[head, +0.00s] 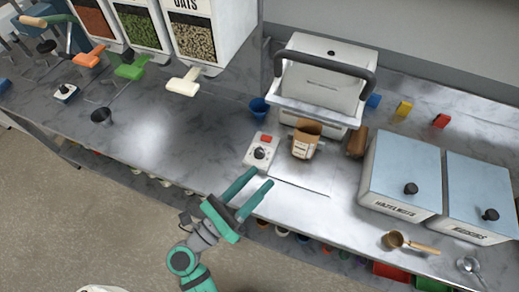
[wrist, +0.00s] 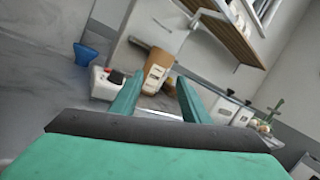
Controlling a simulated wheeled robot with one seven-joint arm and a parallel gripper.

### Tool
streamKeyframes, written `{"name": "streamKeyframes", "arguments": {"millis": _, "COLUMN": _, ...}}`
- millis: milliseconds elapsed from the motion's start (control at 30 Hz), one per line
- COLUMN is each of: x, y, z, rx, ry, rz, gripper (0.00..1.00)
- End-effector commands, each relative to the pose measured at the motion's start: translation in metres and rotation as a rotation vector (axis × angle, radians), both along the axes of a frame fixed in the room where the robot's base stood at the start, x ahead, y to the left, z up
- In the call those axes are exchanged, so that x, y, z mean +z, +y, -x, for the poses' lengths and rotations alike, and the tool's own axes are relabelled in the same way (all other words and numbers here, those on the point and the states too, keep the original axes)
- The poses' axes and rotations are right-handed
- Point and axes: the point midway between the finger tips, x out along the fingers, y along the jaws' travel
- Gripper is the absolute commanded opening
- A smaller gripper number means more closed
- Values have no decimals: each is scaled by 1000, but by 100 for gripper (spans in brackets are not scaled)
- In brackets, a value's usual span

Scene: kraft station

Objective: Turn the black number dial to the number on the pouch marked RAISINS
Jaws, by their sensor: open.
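The black number dial (head: 260,153) sits on a small white box (head: 252,163) with a red patch, on the counter. The box also shows in the wrist view (wrist: 102,88), left of my fingers. A brown kraft pouch (head: 305,141) with a pale label stands right of the dial, in front of the white press-like machine; it also shows in the wrist view (wrist: 157,73). Its label is too small to read, so I cannot tell whether it says RAISINS. My gripper (head: 263,177) is open and empty, near the counter's front edge, apart from the dial.
The white machine (head: 325,82) with a dark handle stands behind the pouch. A blue cup (head: 259,108) is left of it. Two lidded bins (head: 400,172) (head: 480,192) and a wooden-handled scoop (head: 410,243) are at right. Dispensers (head: 205,35) with levers stand at left.

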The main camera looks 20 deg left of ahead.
Motion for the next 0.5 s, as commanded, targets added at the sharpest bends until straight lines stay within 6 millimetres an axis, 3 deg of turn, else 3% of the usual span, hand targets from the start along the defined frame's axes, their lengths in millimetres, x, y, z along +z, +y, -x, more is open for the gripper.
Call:
{"name": "streamKeyframes", "arguments": {"millis": 100, "x": -10, "y": 33, "z": -8, "rx": 53, "ry": 18, "rz": -194, "gripper": 42}}
{"name": "streamKeyframes", "arguments": {"millis": 233, "x": -20, "y": 57, "z": -10, "rx": 84, "ry": 46, "rz": -329, "gripper": 42}}
{"name": "streamKeyframes", "arguments": {"millis": 333, "x": -24, "y": 66, "z": -11, "rx": 95, "ry": 59, "rz": -377, "gripper": 42}}
{"name": "streamKeyframes", "arguments": {"millis": 500, "x": -26, "y": 64, "z": -23, "rx": 96, "ry": 63, "rz": -391, "gripper": 42}}
